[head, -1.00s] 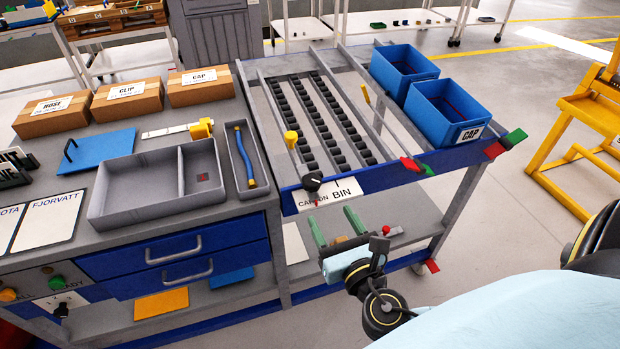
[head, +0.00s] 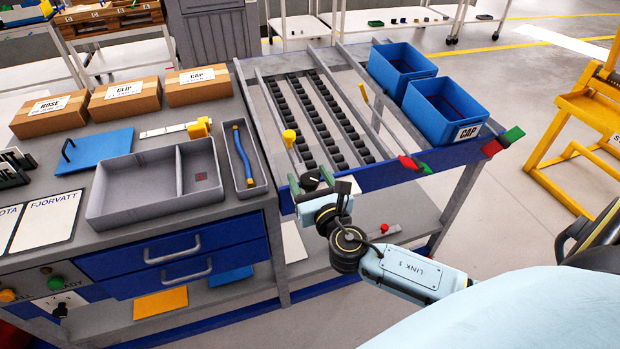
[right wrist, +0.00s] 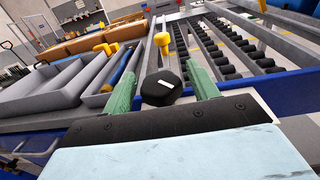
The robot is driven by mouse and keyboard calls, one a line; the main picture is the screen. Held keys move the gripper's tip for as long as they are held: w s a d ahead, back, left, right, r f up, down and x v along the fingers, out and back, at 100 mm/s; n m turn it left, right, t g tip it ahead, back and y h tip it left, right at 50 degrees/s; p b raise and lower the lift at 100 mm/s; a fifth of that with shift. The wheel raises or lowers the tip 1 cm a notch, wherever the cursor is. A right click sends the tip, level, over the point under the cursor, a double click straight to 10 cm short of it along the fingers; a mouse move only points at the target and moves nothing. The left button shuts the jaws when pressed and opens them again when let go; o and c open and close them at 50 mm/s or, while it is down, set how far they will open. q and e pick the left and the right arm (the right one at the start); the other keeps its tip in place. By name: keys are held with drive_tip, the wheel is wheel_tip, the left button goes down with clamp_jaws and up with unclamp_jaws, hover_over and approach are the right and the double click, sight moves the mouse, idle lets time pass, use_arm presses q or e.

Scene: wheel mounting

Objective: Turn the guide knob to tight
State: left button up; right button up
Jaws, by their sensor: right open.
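The guide knob (head: 311,180) is a round black knob with a white mark, on the front edge of the roller rack at the lower left. In the right wrist view the knob (right wrist: 162,88) sits between the two green fingers of my right gripper (right wrist: 163,90). The fingers stand apart on both sides of it, and I see no clear contact. The label around the knob is covered by my gripper. My left gripper is not in view.
The roller rack (head: 375,178) has a blue front rail, and a yellow knob (head: 289,137) stands behind the black knob. Two blue bins (head: 447,110) stand at the right. A grey tray (head: 130,190) and a narrow tray with a blue hose (head: 243,155) lie at the left.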

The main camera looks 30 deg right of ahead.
drive_tip(key=c, duration=0.9)
drive_tip(key=shift+c, duration=0.2)
drive_tip(key=shift+h, duration=0.3)
drive_tip(key=shift+m+g+h+p, duration=0.3)
drive_tip(key=shift+m+h+p, duration=0.15)
drive_tip(key=shift+m+h, duration=0.3)
drive_tip(key=m+g+h+p, duration=0.1)
drive_tip(key=m+h, duration=0.1)
drive_tip(key=h, duration=0.1)
drive_tip(key=shift+a+m+g, duration=0.1)
drive_tip(key=shift+m+g, duration=0.25)
drive_tip(key=shift+g, duration=0.05)
drive_tip(key=m+g+h, duration=0.2)
drive_tip(key=h, duration=0.1)
drive_tip(key=shift+m, duration=0.3)
drive_tip(key=shift+m+g+h, duration=1.5)
drive_tip(key=shift+g+h, duration=0.05)
drive_tip(key=shift+g, duration=0.35)
drive_tip(key=o, duration=0.9)
